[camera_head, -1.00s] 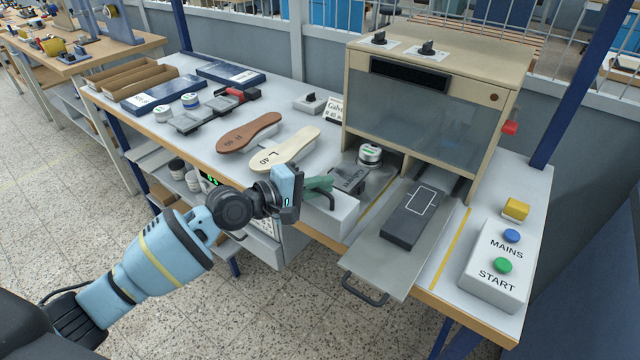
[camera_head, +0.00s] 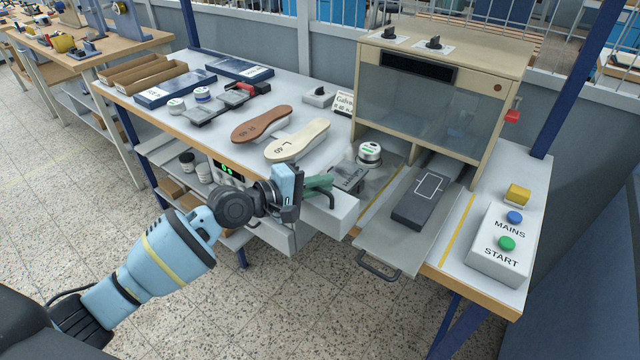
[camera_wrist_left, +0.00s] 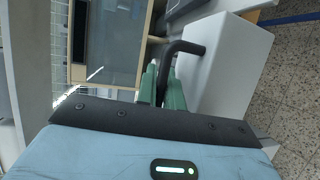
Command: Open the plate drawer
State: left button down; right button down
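The plate drawer (camera_head: 335,217) is a white box that juts out from the bench front, left of the machine's sliding tray. Its dark bar handle (camera_wrist_left: 188,48) shows in the left wrist view against the white drawer front (camera_wrist_left: 225,75). My left gripper (camera_head: 319,188) has green fingers, and in the left wrist view the fingers (camera_wrist_left: 162,88) lie close on both sides of the handle. It looks shut on the handle. The inside of the drawer is largely hidden in the head view. My right gripper is out of view.
The beige stamping machine (camera_head: 435,90) stands on the bench, with a grey tray (camera_head: 385,250) projecting below it. Two shoe soles, brown (camera_head: 262,123) and cream (camera_head: 297,140), lie left of it. A control box (camera_head: 497,250) sits at right. Floor in front is clear.

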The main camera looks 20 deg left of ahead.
pick_arm(q)
jog(key=c, duration=1.8)
grip_release()
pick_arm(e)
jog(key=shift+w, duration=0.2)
pick_arm(q)
jog(key=v, duration=0.8)
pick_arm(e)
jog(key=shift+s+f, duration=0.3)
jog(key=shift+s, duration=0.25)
pick_arm(q)
jog(key=shift+w, duration=0.1)
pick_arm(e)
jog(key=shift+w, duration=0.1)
